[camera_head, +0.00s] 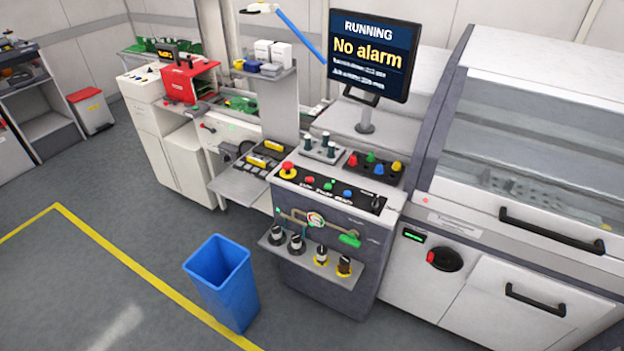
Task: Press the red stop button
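A black control panel (330,191) slopes on top of the grey console in the middle of the view. At its left end a red mushroom button (288,167) sits on a yellow base. To its right is a row of smaller buttons: red (310,180), green (328,186) and blue (347,193). The lettering by them is too small to read surely, so I cannot tell which red one is labelled stop. The monitor (372,50) above reads "RUNNING" and "No alarm". Neither of my grippers is in view.
A blue bin (222,283) stands on the floor at the console's front left. A shelf (311,262) with several knobbed parts juts from the console front. A large white machine (480,292) stands on the right. The floor inside the yellow line (130,263) is clear.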

